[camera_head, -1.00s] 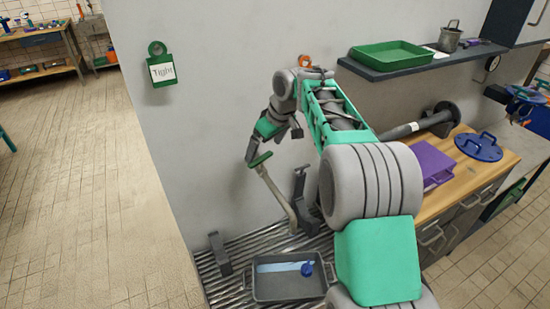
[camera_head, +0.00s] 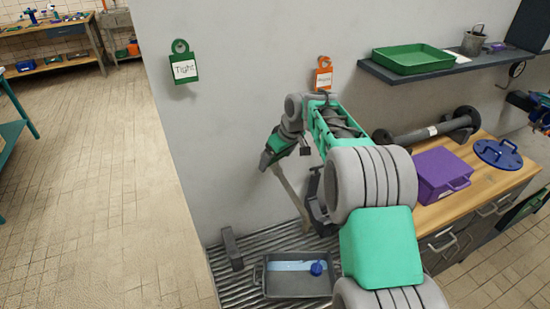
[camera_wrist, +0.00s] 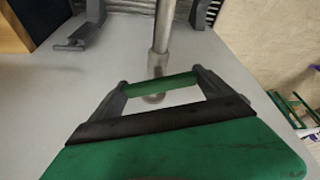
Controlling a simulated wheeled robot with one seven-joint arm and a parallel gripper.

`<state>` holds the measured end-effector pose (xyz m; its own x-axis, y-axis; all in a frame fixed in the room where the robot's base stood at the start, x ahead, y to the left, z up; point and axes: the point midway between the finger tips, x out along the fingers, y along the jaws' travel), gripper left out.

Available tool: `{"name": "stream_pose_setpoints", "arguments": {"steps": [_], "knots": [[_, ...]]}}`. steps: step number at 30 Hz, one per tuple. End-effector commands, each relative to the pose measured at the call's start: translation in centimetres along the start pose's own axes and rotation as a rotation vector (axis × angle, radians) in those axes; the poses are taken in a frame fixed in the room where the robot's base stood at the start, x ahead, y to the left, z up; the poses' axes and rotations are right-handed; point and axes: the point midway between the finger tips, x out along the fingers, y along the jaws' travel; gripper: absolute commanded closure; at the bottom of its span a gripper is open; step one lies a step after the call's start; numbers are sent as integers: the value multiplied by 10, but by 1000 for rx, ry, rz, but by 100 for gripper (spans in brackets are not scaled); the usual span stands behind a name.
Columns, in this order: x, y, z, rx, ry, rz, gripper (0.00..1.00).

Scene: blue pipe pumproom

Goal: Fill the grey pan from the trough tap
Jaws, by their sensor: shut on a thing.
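The grey pan (camera_head: 297,284) sits on the ribbed trough top, with a pale blue water-like patch inside and a small blue object (camera_head: 316,268) at its right side. A long pale grey tap lever or pipe (camera_head: 292,194) leans up from behind the pan; it also shows in the wrist view (camera_wrist: 163,35). My gripper (camera_head: 272,163) is at its upper end, above and behind the pan. The exact contact is partly hidden.
A dark grey bracket (camera_head: 318,205) stands close right of the pipe, and a short post (camera_head: 232,249) left of the pan. A purple box (camera_head: 440,175) and blue lid (camera_head: 498,153) are on the wooden counter. A green tray (camera_head: 412,60) is on the shelf.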

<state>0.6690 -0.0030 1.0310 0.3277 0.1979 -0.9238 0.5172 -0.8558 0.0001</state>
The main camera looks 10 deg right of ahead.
Motion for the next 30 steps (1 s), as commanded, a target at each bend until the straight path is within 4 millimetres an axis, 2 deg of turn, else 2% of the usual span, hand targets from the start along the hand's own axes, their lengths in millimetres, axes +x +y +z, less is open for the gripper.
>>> {"name": "stream_pose_setpoints", "arguments": {"steps": [1,9,16,22,23,26,30], "knots": [[0,0,0,-1,0,-1,29],[0,-1,0,-1,0,-1,50],[0,-1,0,-115,-1,-49,50],[0,-1,0,-118,0,-50,50],[0,-1,0,-118,0,-49,8],[0,-1,0,-117,0,-49,0],[0,0,0,-115,0,-48,0]]}}
